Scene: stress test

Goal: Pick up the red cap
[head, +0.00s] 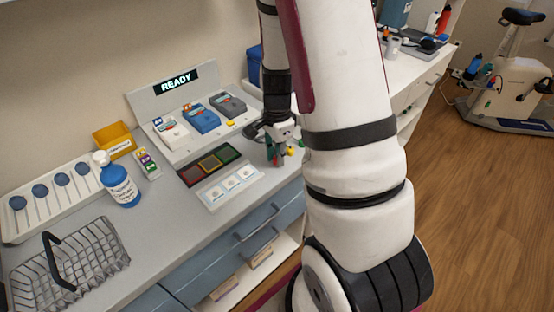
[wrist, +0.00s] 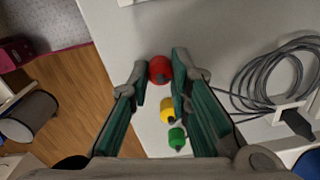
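The red cap (wrist: 160,69) is a small round piece between my fingertips in the wrist view. My gripper (wrist: 159,72) has dark teal fingers. In the head view my gripper (head: 277,160) is low over the counter's right part, beside the small dark panel. The cap is too small there to make out surely. I cannot tell whether the cap is clear of the surface.
A yellow cap (wrist: 168,110) and a green cap (wrist: 177,138) lie close by the red one. A coiled grey cable (wrist: 270,75) is at the right in the wrist view. A blue bottle (head: 120,185) and a wire basket (head: 75,262) stand at the counter's left.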

